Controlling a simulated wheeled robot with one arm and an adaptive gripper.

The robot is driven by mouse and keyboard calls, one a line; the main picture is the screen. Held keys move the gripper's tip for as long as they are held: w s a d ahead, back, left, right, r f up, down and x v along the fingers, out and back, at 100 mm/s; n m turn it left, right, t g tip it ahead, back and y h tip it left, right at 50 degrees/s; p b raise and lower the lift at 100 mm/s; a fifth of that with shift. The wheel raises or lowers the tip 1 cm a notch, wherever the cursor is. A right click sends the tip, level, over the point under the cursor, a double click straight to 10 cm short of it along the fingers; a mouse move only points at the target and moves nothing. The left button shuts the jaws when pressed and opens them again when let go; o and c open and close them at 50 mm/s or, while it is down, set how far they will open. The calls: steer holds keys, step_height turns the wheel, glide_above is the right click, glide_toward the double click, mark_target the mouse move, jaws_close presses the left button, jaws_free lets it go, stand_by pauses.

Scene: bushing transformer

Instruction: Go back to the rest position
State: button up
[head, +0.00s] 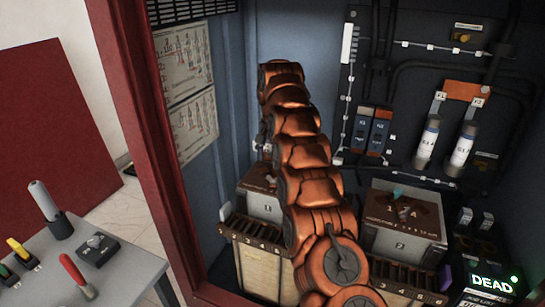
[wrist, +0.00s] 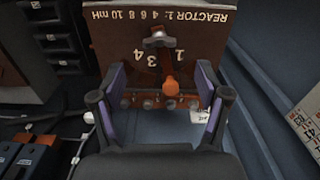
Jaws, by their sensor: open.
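My gripper (wrist: 160,88) is open in the wrist view, its two purple-padded fingers spread wide. Between and beyond them is the brown panel of a reactor (wrist: 215,45), its "REACTOR 1" label and numbers upside down. A selector lever (wrist: 169,70) with an orange knob lies between the fingers on the picture, and the gap to each finger looks clear. Several terminals line the panel's near edge. In the head view my orange arm reaches into the cabinet and covers part of the reactor box marked 1 (head: 258,205). My gripper is hidden there.
A second reactor box marked 2 (head: 403,240) stands right of my arm. Two fuse cylinders (head: 445,145) and blue breakers (head: 371,130) are on the back wall. The red cabinet frame (head: 150,150) is close on the left.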

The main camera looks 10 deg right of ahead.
steer(key=shift+r, duration=0.1)
steer(key=s+a+r+n+p, duration=0.15)
steer(key=s+r, duration=0.35)
steer(key=s, duration=0.6)
steer(key=s+r+n, duration=0.3)
steer(key=s+r, duration=0.2)
steer(key=s, duration=0.7)
steer(key=s+f+n+g+p, duration=0.1)
steer(key=s+f, duration=0.2)
steer(key=s, duration=1.2)
steer(key=s+d+f+n+p, duration=0.1)
steer(key=s+f, duration=0.3)
steer(key=s, duration=1.1)
steer(key=shift+s+d+g, duration=0.15)
steer(key=shift+s+g, duration=0.2)
steer(key=shift+g, duration=0.05)
